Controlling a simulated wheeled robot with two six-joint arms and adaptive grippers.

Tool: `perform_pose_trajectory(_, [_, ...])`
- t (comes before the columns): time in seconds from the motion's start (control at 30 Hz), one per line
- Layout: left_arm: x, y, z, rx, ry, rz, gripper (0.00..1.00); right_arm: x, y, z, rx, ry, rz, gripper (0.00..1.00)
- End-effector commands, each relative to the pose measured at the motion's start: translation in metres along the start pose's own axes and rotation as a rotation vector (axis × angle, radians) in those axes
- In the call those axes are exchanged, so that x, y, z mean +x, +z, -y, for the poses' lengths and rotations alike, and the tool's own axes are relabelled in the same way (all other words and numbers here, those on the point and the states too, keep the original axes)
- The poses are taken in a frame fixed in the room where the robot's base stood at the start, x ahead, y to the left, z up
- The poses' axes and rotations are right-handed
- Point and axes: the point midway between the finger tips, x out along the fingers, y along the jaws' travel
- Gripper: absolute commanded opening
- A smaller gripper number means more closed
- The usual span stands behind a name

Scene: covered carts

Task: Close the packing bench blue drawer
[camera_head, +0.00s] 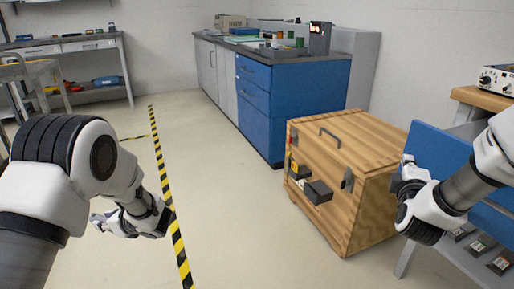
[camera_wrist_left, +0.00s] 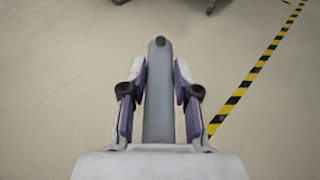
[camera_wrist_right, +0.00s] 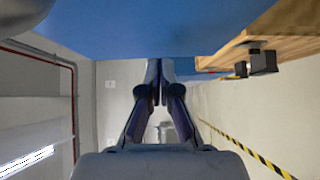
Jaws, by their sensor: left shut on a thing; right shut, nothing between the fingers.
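The blue drawer front (camera_head: 438,150) of the packing bench stands out at the right of the head view, away from the bench's wooden top (camera_head: 484,98). My right gripper (camera_head: 408,168) is shut and empty beside that blue front; I cannot tell whether it touches. In the right wrist view the shut fingers (camera_wrist_right: 159,68) point just below a broad blue surface (camera_wrist_right: 150,22). My left gripper (camera_head: 106,222) is over the floor at the left, far from the bench. In the left wrist view it is shut on a grey bar (camera_wrist_left: 160,90) with a rounded end.
A wooden crate (camera_head: 345,165) with dark latches stands close beside the bench. A blue cabinet (camera_head: 300,95) and another workbench (camera_head: 75,42) are at the back. Floor with striped tape (camera_head: 168,200) is clear between.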

Motion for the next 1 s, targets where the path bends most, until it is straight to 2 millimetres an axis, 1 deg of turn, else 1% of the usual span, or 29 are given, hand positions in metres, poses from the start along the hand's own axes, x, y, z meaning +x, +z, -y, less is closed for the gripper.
perform_pose_trajectory(0.13, [0.001,-0.003,0.000,-0.001,0.000,0.001,0.00,0.006,0.007,0.000,0.000,0.000,-0.001,0.00])
perform_pose_trajectory(0.47, [0.001,-0.002,0.000,-0.001,0.000,0.000,0.00,0.007,0.007,-0.001,-0.001,0.000,-0.001,0.00])
perform_pose_trajectory(0.67, [-0.002,0.005,0.000,-0.001,0.000,0.001,0.00,0.013,0.014,-0.003,0.000,0.000,0.000,0.00])
perform_pose_trajectory(0.87, [-0.009,0.022,0.000,-0.001,0.000,0.001,0.00,0.033,0.035,-0.005,0.002,-0.001,0.003,0.00])
perform_pose_trajectory(1.0, [-0.016,0.040,0.000,-0.001,0.000,0.001,0.00,0.056,0.058,-0.007,0.002,-0.002,0.005,0.00])
